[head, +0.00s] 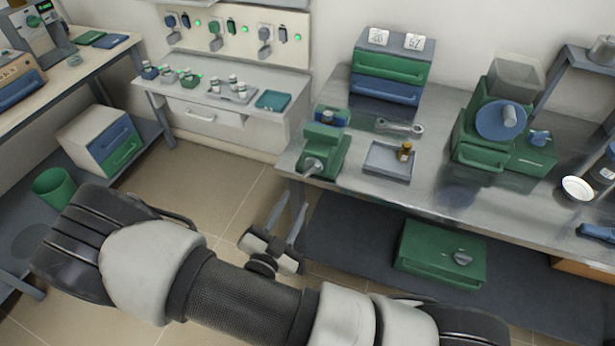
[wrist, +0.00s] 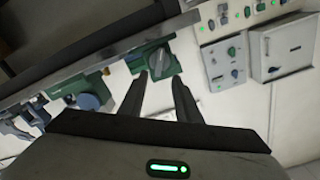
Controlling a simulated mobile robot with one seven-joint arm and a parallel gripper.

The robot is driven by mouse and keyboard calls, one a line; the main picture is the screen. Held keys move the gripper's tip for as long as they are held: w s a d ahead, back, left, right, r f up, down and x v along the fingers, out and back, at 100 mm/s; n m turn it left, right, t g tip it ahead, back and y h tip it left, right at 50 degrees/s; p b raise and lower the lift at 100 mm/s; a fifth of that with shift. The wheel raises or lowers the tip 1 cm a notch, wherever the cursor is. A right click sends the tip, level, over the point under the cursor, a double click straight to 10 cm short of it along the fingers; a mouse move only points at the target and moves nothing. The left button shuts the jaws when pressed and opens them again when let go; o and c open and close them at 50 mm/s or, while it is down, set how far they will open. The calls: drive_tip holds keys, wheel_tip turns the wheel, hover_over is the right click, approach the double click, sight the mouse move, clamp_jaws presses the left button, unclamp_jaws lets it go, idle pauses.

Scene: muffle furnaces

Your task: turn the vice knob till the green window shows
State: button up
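The green vice (head: 328,147) stands at the left front corner of the right-hand bench, with a blue part on top. Its grey knob (head: 312,166) faces the front edge. In the wrist view the vice (wrist: 166,66) is beyond my fingertips, and its knob (wrist: 157,65) shows in line with the gap between them. My gripper (head: 294,202) is open and empty, below and in front of the knob, apart from it. Its two spread fingers also show in the wrist view (wrist: 160,78). I cannot make out a green window on the vice.
A grey tray (head: 388,172) with a small brown bottle (head: 405,151) and a wrench (head: 399,128) lie right of the vice. Blue and green drawers (head: 389,70) stand behind. A green box (head: 440,252) sits under the bench. Floor left of the bench is free.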

sight(310, 172)
drive_tip(key=x, duration=1)
drive_tip(key=shift+w+d, duration=0.1)
drive_tip(key=shift+w, duration=0.05)
clamp_jaws()
